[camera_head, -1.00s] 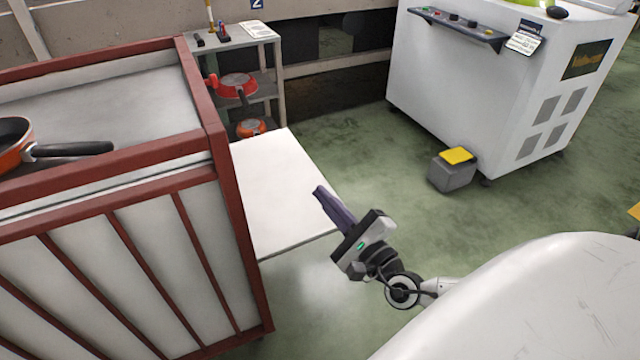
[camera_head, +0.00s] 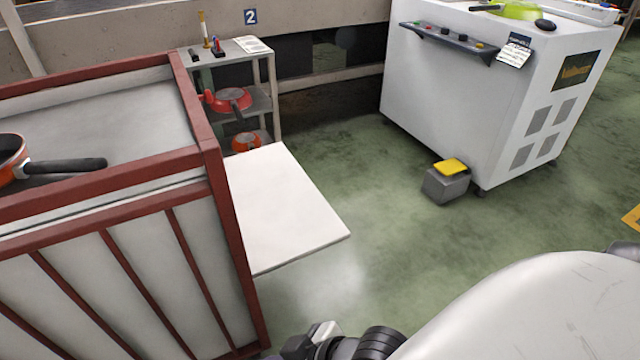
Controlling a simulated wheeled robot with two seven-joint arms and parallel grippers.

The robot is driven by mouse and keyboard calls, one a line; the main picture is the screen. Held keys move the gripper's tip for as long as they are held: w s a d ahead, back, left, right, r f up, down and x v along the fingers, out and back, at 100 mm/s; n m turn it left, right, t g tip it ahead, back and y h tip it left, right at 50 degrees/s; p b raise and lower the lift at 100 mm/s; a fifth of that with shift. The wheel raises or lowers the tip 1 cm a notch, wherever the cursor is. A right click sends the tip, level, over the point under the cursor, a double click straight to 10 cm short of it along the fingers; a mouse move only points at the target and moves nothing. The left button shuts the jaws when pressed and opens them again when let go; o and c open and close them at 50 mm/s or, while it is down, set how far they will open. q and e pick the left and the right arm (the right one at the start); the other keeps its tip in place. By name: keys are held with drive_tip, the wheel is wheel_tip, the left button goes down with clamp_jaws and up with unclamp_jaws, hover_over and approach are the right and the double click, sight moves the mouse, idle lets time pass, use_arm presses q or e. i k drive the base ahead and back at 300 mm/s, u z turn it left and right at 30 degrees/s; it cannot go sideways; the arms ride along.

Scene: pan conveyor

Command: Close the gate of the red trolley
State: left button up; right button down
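The red trolley (camera_head: 160,160) has a dark red frame and pale panels and stands at the left. Its gate, a flat white panel (camera_head: 283,205), sticks out to the right from the trolley's right side, so it stands open. My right gripper (camera_head: 308,343) is at the bottom edge of the view, below the gate's near edge in the picture and apart from it. Only its housing shows and its fingers are hidden or cut off. My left gripper is not in view.
An orange pan (camera_head: 14,160) with a black handle lies on the trolley. A grey shelf (camera_head: 265,85) with red pans stands behind the gate. A white machine (camera_head: 450,95) and a grey box with a yellow top (camera_head: 446,188) stand right. Green floor (camera_head: 385,200) between is clear.

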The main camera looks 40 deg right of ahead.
sight(283, 219)
drive_tip(key=u, duration=3.05)
drive_tip(key=k, duration=1.9)
drive_tip(key=z, duration=2.45)
drive_tip(key=i, duration=0.5)
drive_tip(key=u, duration=0.1)
